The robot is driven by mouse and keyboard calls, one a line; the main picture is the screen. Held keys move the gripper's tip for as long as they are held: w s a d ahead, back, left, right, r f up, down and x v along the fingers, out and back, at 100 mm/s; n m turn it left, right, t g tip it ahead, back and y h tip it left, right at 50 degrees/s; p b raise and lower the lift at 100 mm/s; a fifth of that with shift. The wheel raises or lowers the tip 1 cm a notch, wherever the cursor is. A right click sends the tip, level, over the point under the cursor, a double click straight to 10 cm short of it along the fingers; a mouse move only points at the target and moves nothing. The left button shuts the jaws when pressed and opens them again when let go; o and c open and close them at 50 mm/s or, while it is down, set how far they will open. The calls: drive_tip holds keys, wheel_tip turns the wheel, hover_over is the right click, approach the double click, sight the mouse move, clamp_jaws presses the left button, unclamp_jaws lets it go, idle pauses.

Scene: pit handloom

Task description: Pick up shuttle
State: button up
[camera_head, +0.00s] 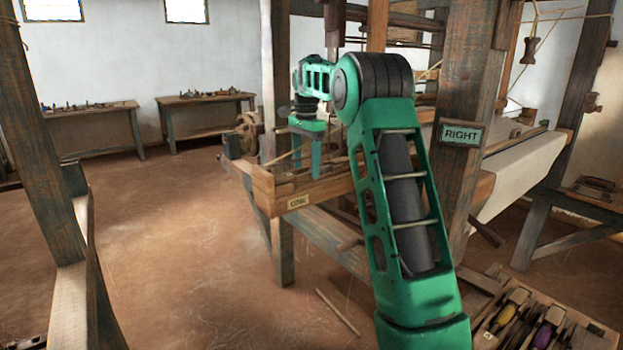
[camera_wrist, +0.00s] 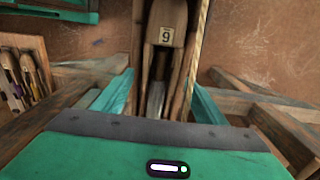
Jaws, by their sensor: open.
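A long wooden piece with a "9" tag (camera_wrist: 166,20), which looks like the shuttle, lies in a narrow trough in the wrist view. My gripper (camera_wrist: 163,100) is open, with one teal finger on each side of this piece; whether they touch it I cannot tell. Its lower end is hidden by the gripper body. In the head view my gripper (camera_head: 306,160) points down over the wooden box end (camera_head: 262,187) of the loom. The shuttle cannot be made out there.
A tray (camera_head: 597,333) of several shuttles with coloured yarn sits at the lower right. A post with a "RIGHT" sign (camera_head: 461,134) stands right of my arm. Loom beams surround the gripper. Two benches (camera_head: 97,129) stand at the back wall; open floor lies left.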

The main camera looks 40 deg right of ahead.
drive_tip(key=shift+f, duration=0.75)
drive_tip(key=shift+c, duration=0.6)
drive_tip(key=c, duration=1.2)
wheel_tip(320, 180, up, 10)
